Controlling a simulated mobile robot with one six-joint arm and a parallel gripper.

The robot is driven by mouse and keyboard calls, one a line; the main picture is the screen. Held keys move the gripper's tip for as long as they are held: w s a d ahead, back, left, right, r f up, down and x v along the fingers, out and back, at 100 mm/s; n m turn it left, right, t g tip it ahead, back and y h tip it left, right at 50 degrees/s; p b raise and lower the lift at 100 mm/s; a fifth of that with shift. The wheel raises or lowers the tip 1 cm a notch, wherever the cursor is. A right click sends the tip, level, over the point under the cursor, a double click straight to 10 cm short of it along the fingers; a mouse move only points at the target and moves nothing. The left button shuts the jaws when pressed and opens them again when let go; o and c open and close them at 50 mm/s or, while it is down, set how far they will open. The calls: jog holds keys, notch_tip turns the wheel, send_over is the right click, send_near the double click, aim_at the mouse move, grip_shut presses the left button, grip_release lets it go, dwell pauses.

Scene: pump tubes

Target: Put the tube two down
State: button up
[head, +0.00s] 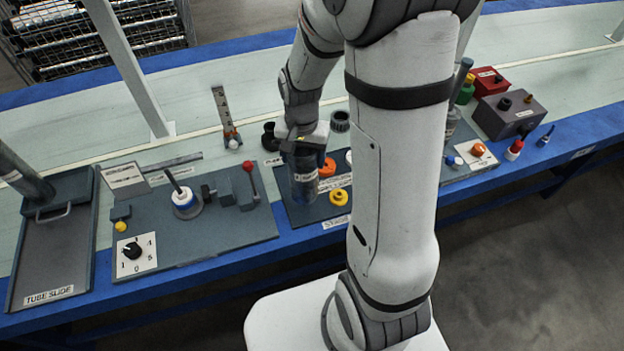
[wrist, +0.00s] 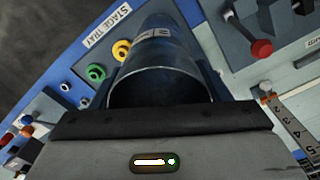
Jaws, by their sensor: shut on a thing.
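My gripper (head: 301,146) is shut on a dark grey metal tube (head: 304,186) with a pale label. The tube hangs upright below it, in front of the left part of the dark stage tray (head: 306,217). I cannot tell whether its lower end touches the tray. In the wrist view the same tube (wrist: 160,58) sits between the fingers, its open round mouth towards the camera. Its label is too small to read surely. The stage tray's label (wrist: 107,25) shows left of the tube.
Orange (head: 327,168) and yellow (head: 339,197) knobbed parts lie right of the tube. Left is a panel (head: 240,227) with a red-topped lever (head: 250,177) and dial (head: 133,250). A tube slide (head: 45,265) is at far left. My arm hides part of the bench.

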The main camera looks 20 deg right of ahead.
jog(key=shift+f, duration=3.35)
jog(key=shift+f+b, duration=0.25)
jog(key=shift+b, duration=0.15)
jog(key=o, duration=1.2)
jog(key=shift+r, duration=0.1)
